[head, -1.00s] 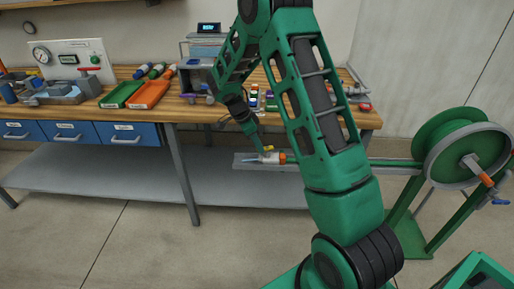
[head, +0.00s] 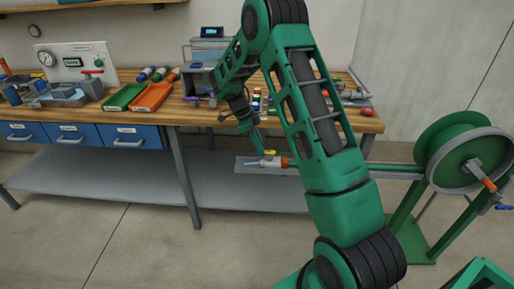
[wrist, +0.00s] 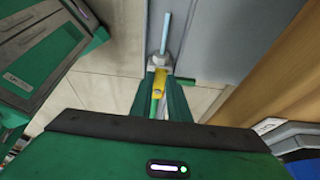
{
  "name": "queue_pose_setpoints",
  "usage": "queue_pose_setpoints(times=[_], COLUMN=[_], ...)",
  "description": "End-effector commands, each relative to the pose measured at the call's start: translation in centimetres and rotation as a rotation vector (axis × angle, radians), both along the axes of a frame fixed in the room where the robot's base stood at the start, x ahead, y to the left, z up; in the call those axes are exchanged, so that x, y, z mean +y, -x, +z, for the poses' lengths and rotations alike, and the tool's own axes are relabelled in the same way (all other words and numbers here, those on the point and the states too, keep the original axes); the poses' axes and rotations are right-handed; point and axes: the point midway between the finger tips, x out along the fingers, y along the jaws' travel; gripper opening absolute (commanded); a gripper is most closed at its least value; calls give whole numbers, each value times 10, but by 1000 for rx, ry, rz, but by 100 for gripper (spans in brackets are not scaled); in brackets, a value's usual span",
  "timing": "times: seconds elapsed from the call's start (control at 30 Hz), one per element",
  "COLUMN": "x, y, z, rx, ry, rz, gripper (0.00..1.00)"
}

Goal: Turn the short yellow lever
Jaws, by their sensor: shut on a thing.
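The short yellow lever (head: 270,152) sits on top of a small white-and-orange valve or nozzle piece (head: 270,162) with a blue tip. This piece lies over a grey shelf below the bench top. In the wrist view the yellow lever (wrist: 160,84) lies between the two green fingers of my gripper (wrist: 162,92). My gripper is shut on it. The white body (wrist: 160,58) and pale blue tip (wrist: 166,32) extend beyond the fingers. In the head view my gripper (head: 260,146) reaches down to the lever, and its fingertips are too small to make out clearly.
A wooden bench (head: 190,106) with trays and tools stands behind. A green hose reel (head: 470,162) stands at the right, with a green line running from its side towards the valve piece. Open floor lies in front.

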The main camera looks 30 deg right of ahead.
Motion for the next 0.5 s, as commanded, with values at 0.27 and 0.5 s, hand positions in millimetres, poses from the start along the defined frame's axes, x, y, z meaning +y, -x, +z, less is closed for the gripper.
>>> queue_pose_setpoints(times=[0.27, 0.5], x=[-4, -2], y=[-5, -2], z=[3, 2], rx=[-15, -8], ry=[6, 3], rz=[-1, -1], gripper=[32, 34])
